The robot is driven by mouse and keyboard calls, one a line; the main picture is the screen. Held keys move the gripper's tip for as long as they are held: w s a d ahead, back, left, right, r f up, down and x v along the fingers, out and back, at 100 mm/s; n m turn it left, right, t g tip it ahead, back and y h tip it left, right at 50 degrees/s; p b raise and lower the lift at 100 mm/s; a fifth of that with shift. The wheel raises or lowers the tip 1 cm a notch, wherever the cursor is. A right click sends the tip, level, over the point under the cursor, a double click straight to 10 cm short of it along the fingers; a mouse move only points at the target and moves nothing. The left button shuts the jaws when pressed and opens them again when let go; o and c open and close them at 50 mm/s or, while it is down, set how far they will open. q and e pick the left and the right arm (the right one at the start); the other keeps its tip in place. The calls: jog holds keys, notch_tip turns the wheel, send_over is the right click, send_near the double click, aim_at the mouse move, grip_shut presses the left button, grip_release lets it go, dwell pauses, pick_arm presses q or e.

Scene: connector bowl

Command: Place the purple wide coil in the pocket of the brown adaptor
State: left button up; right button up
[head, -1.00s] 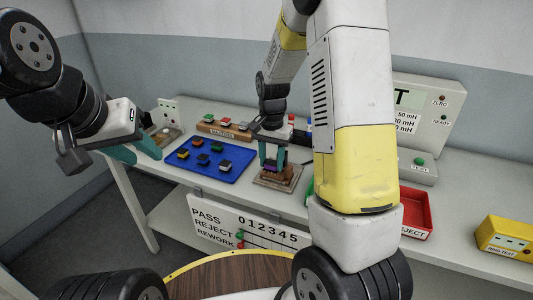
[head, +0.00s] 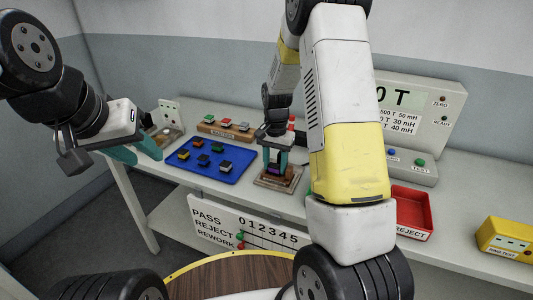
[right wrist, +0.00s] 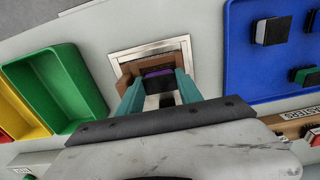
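The purple wide coil (right wrist: 158,73) is between the teal fingers of my right gripper (right wrist: 158,88), which look shut on its sides. In the head view my right gripper (head: 275,160) points down over the brown adaptor (head: 288,182), with the purple coil (head: 274,171) low between its fingertips. In the right wrist view the brown adaptor (right wrist: 124,71) frames the coil on the far side and the left. Whether the coil rests fully in the pocket is hidden by the fingers. My left gripper (head: 135,152) is open and empty, left of the blue tray.
The blue tray (head: 213,177) with several small coils lies left of the adaptor. A brown block marked MASTERS (head: 213,131) stands behind it. A red REJECT bin (head: 428,232) and the tester (head: 440,105) are to the right. A green bin (right wrist: 72,68) shows in the right wrist view.

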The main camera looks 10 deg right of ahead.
aim_at(275, 165)
jog(key=shift+o, duration=0.3)
notch_tip(275, 165, up, 12)
jog(key=s+r+n+t+y, duration=0.2)
jog(key=s+r+n+t, duration=0.1)
jog(key=s+r, duration=0.85)
jog(key=s+a+r+n+t, duration=0.2)
jog(key=s+n+t, duration=0.1)
jog(key=s, duration=0.9)
jog(key=shift+s+n, duration=0.4)
jog(key=shift+n, duration=0.3)
